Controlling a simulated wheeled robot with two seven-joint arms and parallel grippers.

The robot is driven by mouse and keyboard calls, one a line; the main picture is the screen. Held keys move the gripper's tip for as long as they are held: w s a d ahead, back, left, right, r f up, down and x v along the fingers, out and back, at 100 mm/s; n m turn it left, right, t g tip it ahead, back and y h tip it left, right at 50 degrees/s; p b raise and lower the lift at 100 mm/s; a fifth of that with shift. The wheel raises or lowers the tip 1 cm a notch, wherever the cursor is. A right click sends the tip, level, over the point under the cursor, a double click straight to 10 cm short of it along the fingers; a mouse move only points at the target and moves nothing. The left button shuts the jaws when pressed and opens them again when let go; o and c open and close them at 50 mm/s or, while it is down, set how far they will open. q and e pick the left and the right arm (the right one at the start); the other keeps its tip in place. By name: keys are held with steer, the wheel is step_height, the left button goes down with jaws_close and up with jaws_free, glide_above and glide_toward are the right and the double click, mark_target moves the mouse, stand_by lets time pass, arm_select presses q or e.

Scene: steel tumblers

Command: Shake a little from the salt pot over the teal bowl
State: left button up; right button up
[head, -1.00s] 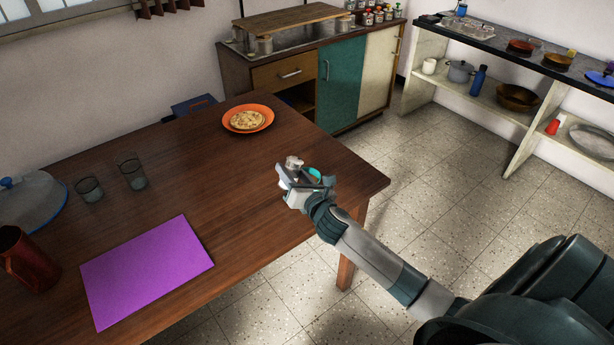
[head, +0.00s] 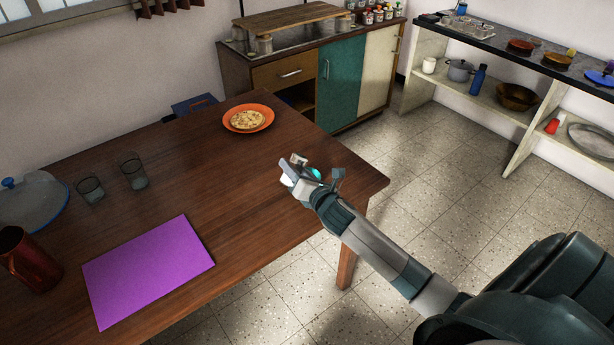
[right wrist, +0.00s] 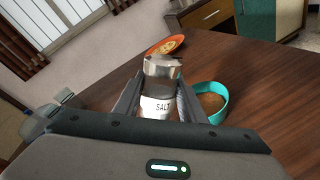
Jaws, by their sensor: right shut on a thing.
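The salt pot (right wrist: 160,108), a steel shaker with a white SALT label, stands between the fingers of my right gripper (right wrist: 160,98) in the right wrist view. The gripper is shut on it. In the head view my right gripper (head: 310,172) is over the table's right end and hides most of the pot. The teal bowl (right wrist: 222,101), with brown contents, is just right of the pot in the right wrist view. In the head view only a bit of the bowl (head: 316,173) shows behind the gripper. The wrist view is tilted against the room, so the pot leans. My left gripper is not seen.
The wooden table (head: 190,190) holds an orange plate with food (head: 248,119), two glasses (head: 133,175), a purple mat (head: 148,270), a red jug (head: 28,258) and a glass lid (head: 32,200). The middle of the tabletop is clear. The table's right edge is near my gripper.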

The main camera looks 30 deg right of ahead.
steer(key=shift+d+r+m, duration=0.2)
steer(key=shift+m, duration=0.1)
